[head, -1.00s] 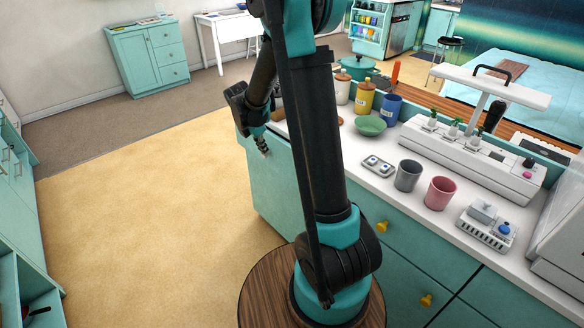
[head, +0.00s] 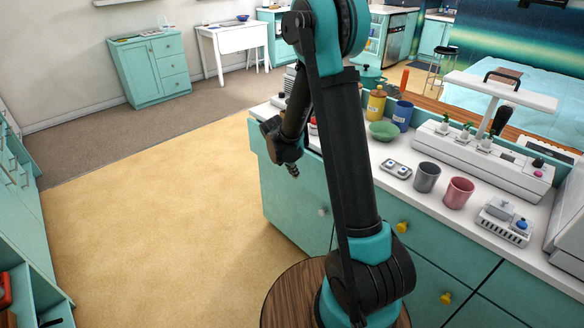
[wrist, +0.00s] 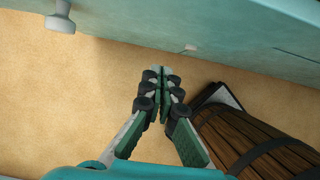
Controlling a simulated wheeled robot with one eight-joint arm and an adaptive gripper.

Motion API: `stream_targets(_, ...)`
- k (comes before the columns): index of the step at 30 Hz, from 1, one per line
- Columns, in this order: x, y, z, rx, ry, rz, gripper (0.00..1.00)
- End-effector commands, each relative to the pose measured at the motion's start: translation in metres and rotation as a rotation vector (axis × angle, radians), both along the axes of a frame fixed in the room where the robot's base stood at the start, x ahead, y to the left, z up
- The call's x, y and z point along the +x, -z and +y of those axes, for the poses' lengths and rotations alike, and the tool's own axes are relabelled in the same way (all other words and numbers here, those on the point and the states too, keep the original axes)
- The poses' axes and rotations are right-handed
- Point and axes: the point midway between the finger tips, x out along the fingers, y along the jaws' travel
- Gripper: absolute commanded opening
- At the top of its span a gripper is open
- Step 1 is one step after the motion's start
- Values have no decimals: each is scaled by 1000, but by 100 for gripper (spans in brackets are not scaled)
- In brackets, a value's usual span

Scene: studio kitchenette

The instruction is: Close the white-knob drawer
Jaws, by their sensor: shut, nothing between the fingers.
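A pale knob (head: 323,211) shows low on the teal counter front in the head view. The wrist view shows a white-grey knob (wrist: 61,17) at the upper left, on a teal front (wrist: 130,22). In the head view, the teal upper drawer front (head: 257,137) at the counter's left end seems to stick out a little; my arm hides much of it. My gripper (head: 293,171) hangs beside this front, pointing down. In the wrist view its fingers (wrist: 163,72) are together and empty, below and right of the knob, apart from it.
Yellow knobs (head: 402,227) mark other fronts to the right. The white counter top (head: 400,185) holds a grey cup (head: 426,178), a pink cup (head: 459,193), a green bowl (head: 383,131) and canisters. The tan floor (head: 150,210) on the left is clear.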

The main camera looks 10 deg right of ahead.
Motion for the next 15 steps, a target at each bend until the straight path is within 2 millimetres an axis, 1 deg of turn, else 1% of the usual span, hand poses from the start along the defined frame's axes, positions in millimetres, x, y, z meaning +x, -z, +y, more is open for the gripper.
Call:
stream_targets(1,2,8,-3,0,2,-1,0)
stream_targets(5,6,27,-9,0,1,0,0)
stream_targets(6,11,24,-16,0,4,1,0)
stream_targets(9,19,24,-27,0,4,1,0)
stream_targets(15,28,24,-39,0,1,0,0)
